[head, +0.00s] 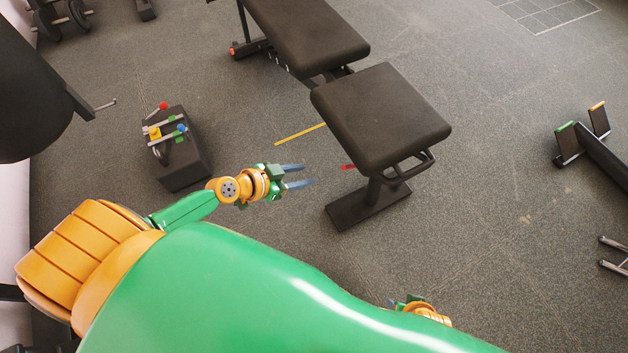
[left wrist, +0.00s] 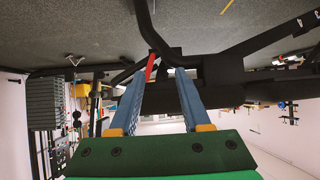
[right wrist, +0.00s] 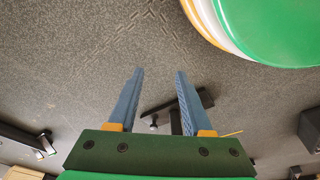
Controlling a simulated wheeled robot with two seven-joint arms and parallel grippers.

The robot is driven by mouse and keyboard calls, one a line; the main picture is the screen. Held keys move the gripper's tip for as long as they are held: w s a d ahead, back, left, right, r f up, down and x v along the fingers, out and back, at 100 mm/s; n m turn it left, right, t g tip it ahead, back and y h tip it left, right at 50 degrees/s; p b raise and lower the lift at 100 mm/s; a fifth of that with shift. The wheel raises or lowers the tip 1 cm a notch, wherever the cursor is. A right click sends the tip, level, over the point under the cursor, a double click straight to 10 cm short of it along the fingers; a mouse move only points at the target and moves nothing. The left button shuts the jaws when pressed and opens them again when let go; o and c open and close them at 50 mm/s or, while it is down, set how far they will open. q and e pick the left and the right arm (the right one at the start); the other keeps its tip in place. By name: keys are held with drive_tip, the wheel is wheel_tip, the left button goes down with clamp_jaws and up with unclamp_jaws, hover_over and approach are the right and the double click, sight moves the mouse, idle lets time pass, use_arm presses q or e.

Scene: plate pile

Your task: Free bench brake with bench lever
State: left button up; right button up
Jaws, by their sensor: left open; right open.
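The bench (head: 385,115) stands right of centre in the head view, with a dark padded seat on a black post and foot. A short red lever (head: 348,167) sticks out to the left under its seat. My left gripper (head: 303,177) is open and empty, left of the red lever and apart from it. In the left wrist view the red lever (left wrist: 151,68) shows between the two blue fingertips, farther off near the black frame. My right gripper (head: 420,308) is mostly hidden behind my green body in the head view. In the right wrist view its blue fingers (right wrist: 160,80) are open and empty.
A black box (head: 185,165) with coloured handles stands on the floor left of my left gripper. A yellow floor strip (head: 300,134) lies left of the bench. A dark stand with upright plates (head: 600,150) is at the right. Floor between is clear.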

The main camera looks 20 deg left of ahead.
use_arm(q)
drive_tip(key=shift+m+h, duration=0.6)
drive_tip(key=shift+h, duration=0.3)
drive_tip(key=shift+d+r+b+x, duration=0.3)
drive_tip(key=shift+b+x, duration=0.4)
drive_tip(key=shift+x, duration=1.35)
drive_tip(key=shift+d+r+b+x, duration=0.25)
drive_tip(key=shift+b+x, duration=0.45)
drive_tip(key=shift+x, duration=1.4)
drive_tip(key=shift+d+r+b+x, duration=0.25)
drive_tip(key=shift+b+x, duration=0.45)
drive_tip(key=shift+x, duration=1.35)
use_arm(e)
wheel_tip(320, 180, up, 6)
drive_tip(key=w, duration=0.2)
drive_tip(key=shift+w+a+t, duration=0.15)
drive_tip(key=shift+a+t, duration=0.05)
drive_tip(key=shift+t, duration=0.2)
use_arm(q)
drive_tip(key=shift+s, duration=0.15)
drive_tip(key=c, duration=0.6)
drive_tip(key=shift+f, duration=0.1)
clamp_jaws()
use_arm(e)
drive_tip(key=shift+f, duration=0.15)
use_arm(q)
drive_tip(key=shift+s+d, duration=0.1)
